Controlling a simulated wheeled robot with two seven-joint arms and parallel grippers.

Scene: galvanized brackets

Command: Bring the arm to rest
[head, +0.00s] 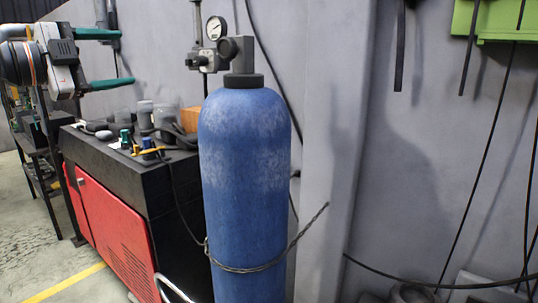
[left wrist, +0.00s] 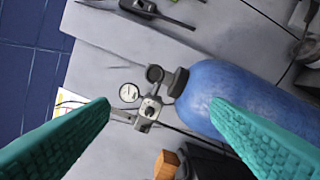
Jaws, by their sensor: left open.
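My left gripper (head: 127,58) is raised at the upper left of the head view, with its two teal fingers spread apart and pointing right. Nothing is between the fingers. In the left wrist view the fingers of this gripper (left wrist: 162,105) come in from the lower corners, wide apart. Beyond them stands a blue gas cylinder (head: 245,165), which also shows in the wrist view (left wrist: 245,95). I see no contact between gripper and cylinder. My right gripper is in neither view.
A pressure gauge (head: 216,28) and valve sit around the cylinder's top. A red and black cabinet (head: 115,225) with small items on top stands left of it. A green box (head: 497,20) hangs at upper right. Cables hang along the grey wall (head: 420,150).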

